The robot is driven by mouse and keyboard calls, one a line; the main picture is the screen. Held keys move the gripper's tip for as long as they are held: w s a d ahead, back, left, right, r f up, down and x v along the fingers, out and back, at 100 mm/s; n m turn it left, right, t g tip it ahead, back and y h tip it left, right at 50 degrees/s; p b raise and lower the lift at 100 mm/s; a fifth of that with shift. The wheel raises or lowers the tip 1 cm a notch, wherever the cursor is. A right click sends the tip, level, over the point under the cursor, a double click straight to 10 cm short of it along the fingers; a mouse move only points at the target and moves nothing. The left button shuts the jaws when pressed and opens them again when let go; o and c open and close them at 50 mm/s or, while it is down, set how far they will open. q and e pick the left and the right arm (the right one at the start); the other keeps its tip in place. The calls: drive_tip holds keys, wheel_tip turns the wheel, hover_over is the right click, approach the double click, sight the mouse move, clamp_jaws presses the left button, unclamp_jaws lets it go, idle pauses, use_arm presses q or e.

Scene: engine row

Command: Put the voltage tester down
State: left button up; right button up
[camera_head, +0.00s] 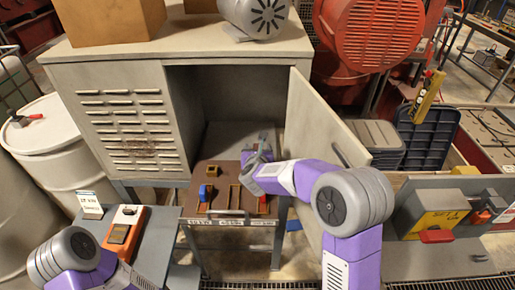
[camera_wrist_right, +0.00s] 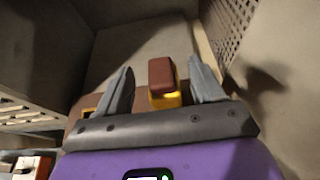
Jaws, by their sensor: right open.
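My right gripper (camera_head: 262,146) is over the far right part of the brown rack, in front of the open cabinet. In the right wrist view its fingers (camera_wrist_right: 160,90) are apart. A brown-topped yellow block (camera_wrist_right: 162,82) shows between the fingertips, with gaps at both sides.
The brown rack (camera_head: 225,176) has slots, a blue piece (camera_head: 205,192) and a red piece (camera_head: 263,204). The cabinet door (camera_head: 322,125) stands open just right of my right gripper. A yellow device (camera_head: 427,97) is upright at right. A white card (camera_head: 91,205) stands beside the orange device.

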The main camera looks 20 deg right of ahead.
drive_tip(key=v, duration=1)
drive_tip(key=shift+b, duration=0.35)
drive_tip(key=shift+s, duration=0.1)
